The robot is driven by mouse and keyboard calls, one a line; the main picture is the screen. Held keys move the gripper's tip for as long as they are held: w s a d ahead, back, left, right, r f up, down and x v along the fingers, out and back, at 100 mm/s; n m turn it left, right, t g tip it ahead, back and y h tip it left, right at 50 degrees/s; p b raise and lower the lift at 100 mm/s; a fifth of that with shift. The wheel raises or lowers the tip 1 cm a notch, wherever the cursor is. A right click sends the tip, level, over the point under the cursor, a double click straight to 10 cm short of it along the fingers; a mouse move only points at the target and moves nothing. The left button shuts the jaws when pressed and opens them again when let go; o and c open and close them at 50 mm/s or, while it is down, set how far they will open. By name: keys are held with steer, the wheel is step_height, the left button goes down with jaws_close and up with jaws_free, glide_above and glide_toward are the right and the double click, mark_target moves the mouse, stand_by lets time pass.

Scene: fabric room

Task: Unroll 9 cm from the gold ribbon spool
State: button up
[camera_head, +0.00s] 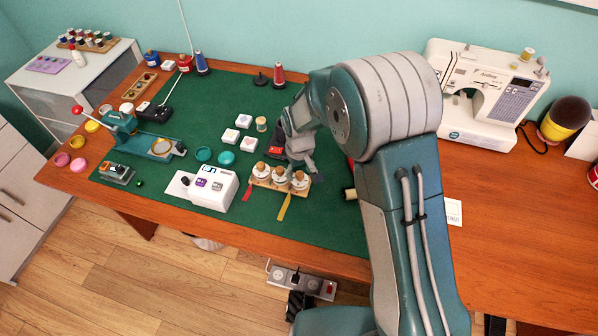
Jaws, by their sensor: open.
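A small wooden stand (267,184) holds 3 ribbon spools in a row near the front edge of the green mat. A gold ribbon tail (284,207) hangs forward from the stand and lies on the mat. It seems to come from the middle spool (280,176), which I take as the gold ribbon spool. A red tail (247,193) hangs at the left end. My gripper (303,168) is open, pointing down just behind and above the right end of the stand. Its fingertips are small and partly hidden, and I cannot tell whether they touch a spool.
A white label device (212,187) stands left of the stand. Teal lids (225,158) and white boxes (229,136) lie behind it. A small roll (350,193) lies to the right, by my arm. A sewing machine (492,92) stands at the back right. The mat in front is clear.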

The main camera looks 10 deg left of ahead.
mark_target(301, 173)
step_height(301, 173, up, 11)
stand_by(0.3)
steer(key=shift+r, duration=0.1)
steer(key=s+d+r+m+t, duration=0.1)
steer(key=s+d+r+m, duration=0.1)
steer(key=s+d+r, duration=0.35)
steer(key=s+d+r+m+t, duration=0.1)
steer(key=s+d+r+t, duration=0.1)
steer(key=d+r, duration=0.6)
steer(key=s+d+r+m+t, duration=0.2)
steer(key=s+d, duration=0.7)
steer(key=s, duration=0.5)
steer(key=shift+s+d+r+m+t, duration=0.15)
steer(key=shift+s+r+m+t, duration=0.15)
steer(key=shift+r+m, duration=0.75)
steer(key=shift+f, duration=0.15)
